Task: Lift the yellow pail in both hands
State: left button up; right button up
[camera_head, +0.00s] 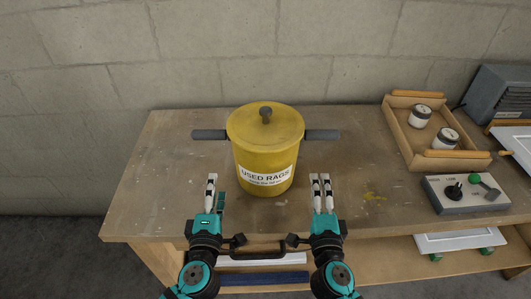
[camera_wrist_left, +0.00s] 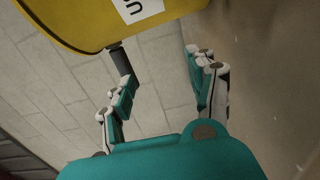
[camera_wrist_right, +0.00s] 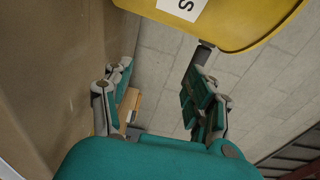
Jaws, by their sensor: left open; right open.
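The yellow pail (camera_head: 262,150) stands upright on the wooden workbench, with its lid on and a "USED RAGS" label in front. A grey bar handle sticks out on its left (camera_head: 209,135) and another on its right (camera_head: 322,135). My left gripper (camera_head: 213,190) is open and empty, in front of the left handle. My right gripper (camera_head: 321,189) is open and empty, in front of the right handle. The wrist views show the pail's side (camera_wrist_left: 85,22) (camera_wrist_right: 225,22) and a handle end (camera_wrist_left: 121,60) (camera_wrist_right: 202,55) beyond the open fingers. Neither gripper appears to touch the pail.
The workbench (camera_head: 150,185) is bare left of the pail. To the right are a wooden tray (camera_head: 396,130) with two jars, a grey control box (camera_head: 440,203) with knobs, and a dark grey case (camera_head: 490,95). A block wall (camera_head: 330,45) stands behind.

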pick_arm(q)
jog(key=w, duration=1.2)
jog(key=shift+w, duration=0.25)
pick_arm(e)
jog(key=w, duration=1.2)
jog(key=shift+w, duration=0.25)
pick_arm(q)
jog(key=shift+d+f, duration=0.1)
jog(key=shift+d, duration=0.4)
pick_arm(e)
jog(key=shift+a+f, duration=0.1)
jog(key=shift+a, duration=0.4)
pick_arm(q)
jog(key=shift+s+d, duration=0.2)
jog(key=shift+d, duration=0.1)
pick_arm(e)
jog(key=shift+s+a, duration=0.2)
jog(key=shift+a, duration=0.1)
